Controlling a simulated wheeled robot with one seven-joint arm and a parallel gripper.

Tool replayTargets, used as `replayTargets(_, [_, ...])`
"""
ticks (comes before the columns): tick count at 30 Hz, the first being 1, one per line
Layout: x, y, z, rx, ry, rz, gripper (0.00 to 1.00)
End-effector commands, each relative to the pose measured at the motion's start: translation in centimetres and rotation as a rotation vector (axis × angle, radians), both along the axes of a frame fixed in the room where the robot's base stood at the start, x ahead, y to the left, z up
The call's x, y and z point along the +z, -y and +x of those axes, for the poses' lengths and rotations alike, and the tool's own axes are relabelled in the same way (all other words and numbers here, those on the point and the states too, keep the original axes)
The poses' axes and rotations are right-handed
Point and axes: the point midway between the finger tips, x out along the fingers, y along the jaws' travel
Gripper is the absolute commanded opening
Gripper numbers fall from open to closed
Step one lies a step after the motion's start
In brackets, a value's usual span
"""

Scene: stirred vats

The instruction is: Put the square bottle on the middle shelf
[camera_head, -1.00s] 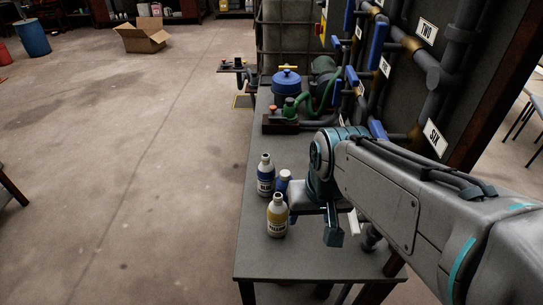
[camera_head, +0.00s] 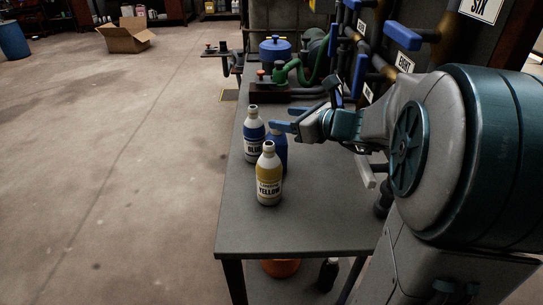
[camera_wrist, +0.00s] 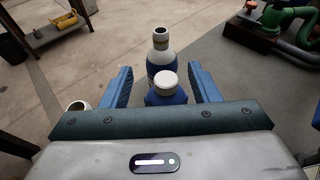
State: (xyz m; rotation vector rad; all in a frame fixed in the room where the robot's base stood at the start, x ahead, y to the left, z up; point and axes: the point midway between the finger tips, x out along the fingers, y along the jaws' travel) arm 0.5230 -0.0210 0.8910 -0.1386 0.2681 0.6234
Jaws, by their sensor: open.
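A solid blue bottle, likely the square bottle (camera_head: 279,146), stands on the grey table (camera_head: 310,225), partly hidden behind the yellow-labelled bottle (camera_head: 269,180). In the wrist view the blue bottle shows a white cap (camera_wrist: 167,82) and sits between the finger lines; its square shape is hard to tell. My gripper (camera_head: 286,118) is open and empty, above and to the right of the bottle in the head view. Its blue fingers (camera_wrist: 161,69) show in the wrist view. I cannot identify the middle shelf.
A blue-labelled bottle (camera_head: 254,136) stands just beyond the blue one, and the yellow one stands in front. Pipes, a green pump (camera_head: 291,70) and a blue-lidded vat (camera_head: 275,48) are at the table's far end. The front of the table is clear. A cardboard box (camera_head: 125,38) lies on the floor.

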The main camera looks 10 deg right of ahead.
Motion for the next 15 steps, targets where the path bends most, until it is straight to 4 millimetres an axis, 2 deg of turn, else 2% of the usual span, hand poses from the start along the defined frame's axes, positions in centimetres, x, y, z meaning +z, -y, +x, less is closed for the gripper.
replayTargets(1, [-1.4,0.8,0.3,-0.027,-0.009,0.028,0.55])
replayTargets(5, [-2.8,1.7,0.1,-0.047,-0.030,0.041,0.55])
replayTargets(15, [-4.0,0.2,2.1,-0.046,-0.034,0.036,0.55])
